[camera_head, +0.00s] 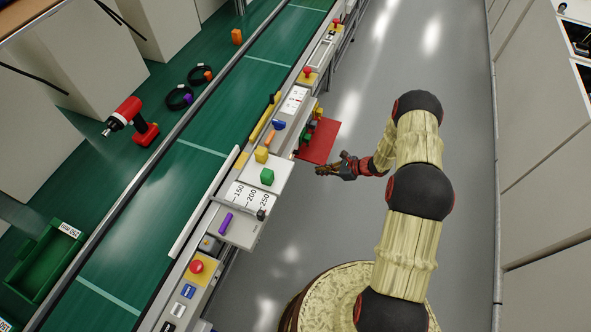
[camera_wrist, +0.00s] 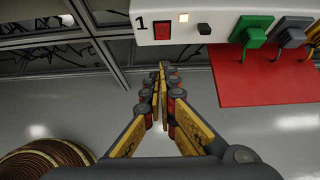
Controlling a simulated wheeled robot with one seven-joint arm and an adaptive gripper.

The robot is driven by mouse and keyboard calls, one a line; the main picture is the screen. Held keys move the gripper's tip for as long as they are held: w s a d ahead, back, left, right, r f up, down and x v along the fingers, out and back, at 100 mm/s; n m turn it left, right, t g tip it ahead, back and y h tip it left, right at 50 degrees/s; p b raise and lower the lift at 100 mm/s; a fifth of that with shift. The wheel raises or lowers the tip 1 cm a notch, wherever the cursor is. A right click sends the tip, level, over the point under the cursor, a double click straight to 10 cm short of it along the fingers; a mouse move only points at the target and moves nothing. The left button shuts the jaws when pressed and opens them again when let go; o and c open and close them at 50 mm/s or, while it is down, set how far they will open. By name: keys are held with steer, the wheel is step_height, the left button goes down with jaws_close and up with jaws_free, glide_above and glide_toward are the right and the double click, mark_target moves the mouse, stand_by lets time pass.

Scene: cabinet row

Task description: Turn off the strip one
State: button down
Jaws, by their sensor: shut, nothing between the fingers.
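In the wrist view, a white power strip (camera_wrist: 222,12) marked with a black "1" crosses the top. Its red rocker switch (camera_wrist: 162,28) sits just right of the "1". A green plug (camera_wrist: 252,30) and a grey plug (camera_wrist: 292,33) stand in the strip further right. My gripper (camera_wrist: 162,68) is shut and empty, its tips a little below the switch in the picture and apart from it. In the head view, my gripper (camera_head: 322,170) is beside the bench edge.
A red panel (camera_head: 318,141) juts from the bench edge near the plugs; in the wrist view it (camera_wrist: 262,78) lies below them, right of my gripper. The bench (camera_head: 201,224) holds small coloured blocks and a red button (camera_head: 196,266). The grey floor (camera_head: 350,105) beside it is clear.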

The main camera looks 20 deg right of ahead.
steer(key=w+a+r+b+x, duration=0.1)
steer(key=r+b+x, duration=0.1)
steer(key=x, duration=1)
steer(key=shift+a+b, duration=0.5)
steer(key=shift+a, duration=0.05)
steer(key=shift+w+f, duration=0.1)
steer(key=shift+w, duration=0.1)
steer(key=shift+w+a, duration=0.2)
steer(key=shift+a, duration=0.1)
steer(key=shift+r, duration=0.3)
steer(key=shift+r, duration=0.7)
